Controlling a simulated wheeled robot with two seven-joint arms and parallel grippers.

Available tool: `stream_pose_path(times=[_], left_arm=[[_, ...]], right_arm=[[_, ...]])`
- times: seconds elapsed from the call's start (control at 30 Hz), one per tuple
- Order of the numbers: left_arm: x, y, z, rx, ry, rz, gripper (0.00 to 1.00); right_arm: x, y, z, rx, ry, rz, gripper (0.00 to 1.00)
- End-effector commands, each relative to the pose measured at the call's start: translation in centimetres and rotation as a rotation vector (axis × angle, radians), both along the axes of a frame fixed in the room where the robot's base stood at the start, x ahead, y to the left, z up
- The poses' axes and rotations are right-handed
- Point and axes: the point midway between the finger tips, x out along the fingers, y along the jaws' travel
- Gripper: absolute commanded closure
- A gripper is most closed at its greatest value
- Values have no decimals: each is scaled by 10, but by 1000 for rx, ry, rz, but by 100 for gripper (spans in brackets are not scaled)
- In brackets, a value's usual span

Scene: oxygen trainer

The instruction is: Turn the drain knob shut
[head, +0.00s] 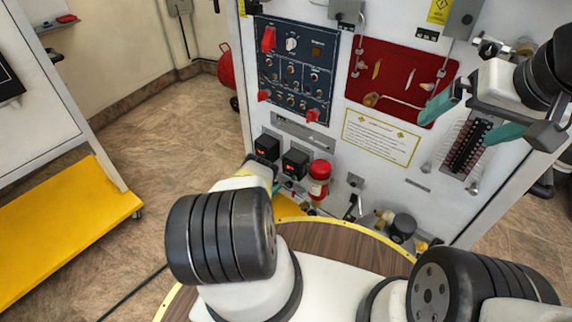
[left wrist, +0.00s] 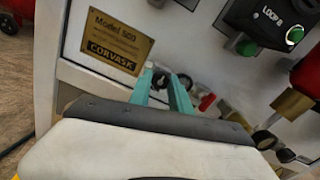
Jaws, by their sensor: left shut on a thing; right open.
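My left gripper (head: 276,187) reaches the low part of the panel, left of the red cylinder; my own wrist hides much of it in the head view. In the left wrist view its two teal fingers (left wrist: 162,92) are shut on a small dark knob (left wrist: 160,77), which I take to be the drain knob. The fingers cover most of it, so its turned position cannot be told. My right gripper (head: 473,118) is open and empty, in front of the panel's right side.
A brass "Model 503 Corvask" plate (left wrist: 118,40) is left of the fingers. A red tag (left wrist: 207,102) and the red cylinder (head: 319,179) with its brass fitting (left wrist: 292,103) lie to the right. Black Loop boxes (head: 295,162) sit above. A round wooden table (head: 335,245) stands in front.

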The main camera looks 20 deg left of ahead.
Motion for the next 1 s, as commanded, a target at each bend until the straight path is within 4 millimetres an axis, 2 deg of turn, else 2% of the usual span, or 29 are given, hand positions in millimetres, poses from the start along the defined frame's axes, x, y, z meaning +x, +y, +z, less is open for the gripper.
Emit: stream_pose_path(times=[0.47, 0.5, 0.57, 0.87, 1.0], left_arm=[[-2, 0, -2, 12, 3, 1, 100], [-2, 0, -2, 12, 3, 1, 68], [-2, 0, -2, 11, 2, 1, 57], [-1, 0, -1, 10, -1, 0, 55], [-10, 4, -2, 11, 1, 2, 55]], right_arm=[[0, 0, 0, 0, 0, 0, 0], [0, 0, 0, 0, 0, 0, 0], [0, 0, 0, 0, 0, 0, 0], [0, 0, 0, 0, 0, 0, 0], [0, 0, 0, 0, 0, 0, 0]])
